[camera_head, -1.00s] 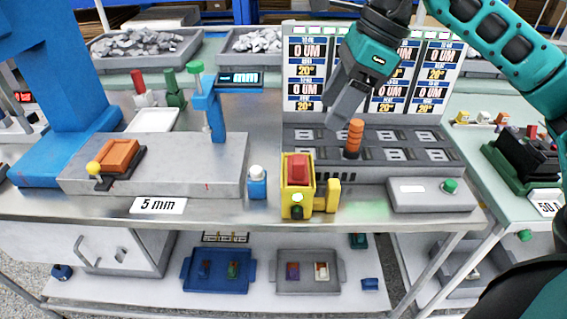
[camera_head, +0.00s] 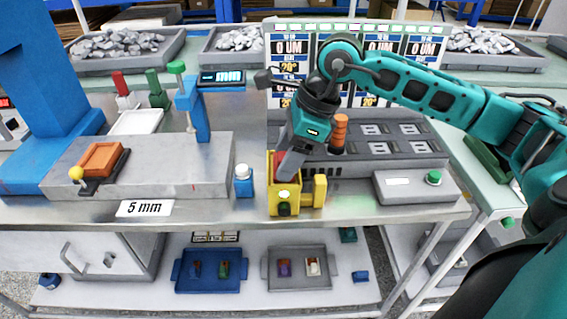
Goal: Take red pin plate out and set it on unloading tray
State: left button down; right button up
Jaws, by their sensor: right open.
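A yellow holder (camera_head: 284,206) stands at the front edge of the bench with a red block (camera_head: 278,157) in its top. I cannot tell whether this block is the red pin plate. My right gripper (camera_head: 287,168) is open and points down at the holder's top, partly covering the red block; contact is not clear. Another red upright piece (camera_head: 120,84) stands at the back left beside a green one (camera_head: 153,82). Which tray is the unloading tray is unclear: a white tray (camera_head: 137,121) lies on the bench, and blue (camera_head: 183,284) and grey (camera_head: 270,284) trays sit below. My left gripper is not in view.
An orange ribbed post (camera_head: 340,133) stands close behind my right gripper. A grey box with a green button (camera_head: 434,178) is right. A blue press frame (camera_head: 30,100) rises at the left.

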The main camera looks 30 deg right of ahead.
grip_shut()
dwell(0.6)
jog(key=shift+r, duration=0.15)
